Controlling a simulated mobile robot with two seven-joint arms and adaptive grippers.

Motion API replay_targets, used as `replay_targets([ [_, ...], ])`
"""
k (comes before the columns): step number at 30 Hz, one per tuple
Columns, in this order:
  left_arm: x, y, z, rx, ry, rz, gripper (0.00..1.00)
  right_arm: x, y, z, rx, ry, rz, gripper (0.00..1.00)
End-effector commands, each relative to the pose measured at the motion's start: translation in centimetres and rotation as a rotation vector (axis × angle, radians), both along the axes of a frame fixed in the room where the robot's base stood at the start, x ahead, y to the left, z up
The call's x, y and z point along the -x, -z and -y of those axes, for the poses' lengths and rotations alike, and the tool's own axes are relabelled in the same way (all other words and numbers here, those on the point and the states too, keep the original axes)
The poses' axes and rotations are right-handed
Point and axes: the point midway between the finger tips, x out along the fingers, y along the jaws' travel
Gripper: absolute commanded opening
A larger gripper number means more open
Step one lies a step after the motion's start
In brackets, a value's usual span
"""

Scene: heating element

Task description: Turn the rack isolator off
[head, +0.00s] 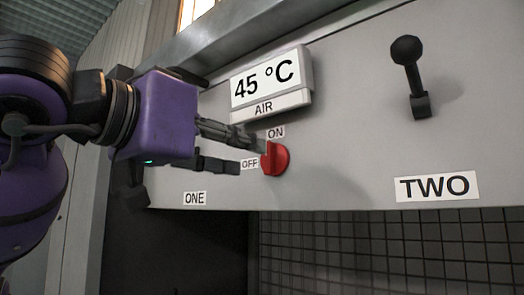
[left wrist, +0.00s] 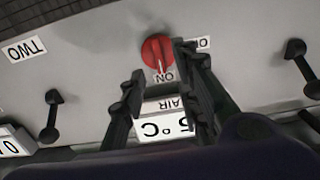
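The red rotary knob (head: 274,158) is on the grey panel, between an ON label (head: 275,132) above it and an OFF label (head: 249,164) to its left. In the left wrist view the knob (left wrist: 157,52) has a pale mark pointing toward the ON label (left wrist: 164,77). My left gripper (head: 250,154) is open, its fingers apart and just left of the knob in the head view. In the left wrist view one finger is close beside the knob and partly covers the OFF label; contact cannot be told. My right gripper is not in view.
A display (head: 265,80) reading 45 °C, marked AIR, is above the knob. A black lever (head: 408,75) stands at the upper right, above the sign TWO (head: 436,187). A sign ONE (head: 195,198) is at lower left. A dark grid (head: 390,250) lies below the panel.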

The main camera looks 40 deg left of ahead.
Motion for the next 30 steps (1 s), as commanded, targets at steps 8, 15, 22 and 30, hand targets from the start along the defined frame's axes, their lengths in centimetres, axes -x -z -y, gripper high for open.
replay_targets([
  [8,-3.7,-0.3,0.3,0.004,0.003,0.001,0.3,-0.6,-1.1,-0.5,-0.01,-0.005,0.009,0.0],
  [15,-4.7,-0.1,0.4,0.004,0.003,-0.001,0.3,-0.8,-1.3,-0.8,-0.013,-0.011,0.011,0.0],
  [22,-4.7,0.0,0.4,0.004,0.003,-0.002,0.2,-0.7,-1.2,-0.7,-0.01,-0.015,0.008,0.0],
  [30,-4.7,0.0,0.4,0.004,0.003,-0.002,0.0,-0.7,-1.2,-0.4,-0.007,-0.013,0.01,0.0],
])
